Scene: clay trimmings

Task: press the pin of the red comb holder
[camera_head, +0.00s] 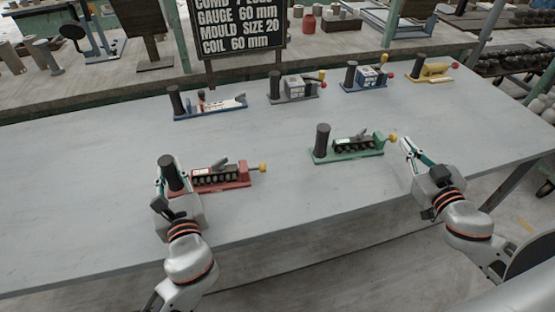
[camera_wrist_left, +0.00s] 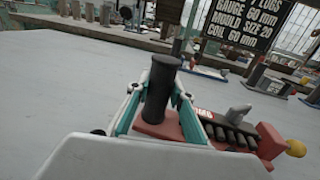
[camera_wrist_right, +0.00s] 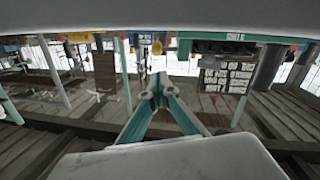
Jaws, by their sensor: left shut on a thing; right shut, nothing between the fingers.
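The red comb holder (camera_head: 238,184) sits on the table at front left. It has a dark upright post (camera_head: 171,172), a row of black pieces and a pin with a yellow knob (camera_head: 263,167) at its right end. My left gripper (camera_wrist_left: 158,98) is shut around the post, which shows upright between its fingers in the left wrist view; the red base (camera_wrist_left: 186,125) and yellow knob (camera_wrist_left: 295,147) also show there. My right gripper (camera_head: 406,147) is shut and empty, right of the green holder's yellow knob and well apart from the red holder. Its closed fingertips (camera_wrist_right: 160,88) show in the right wrist view.
A green holder (camera_head: 347,155) stands right of the red one. Blue (camera_head: 212,112), grey (camera_head: 293,98), another blue (camera_head: 366,86) and yellow (camera_head: 433,78) holders line the back. A black sign (camera_head: 240,27) stands behind the table (camera_head: 90,200). The surface between the red and green holders is clear.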

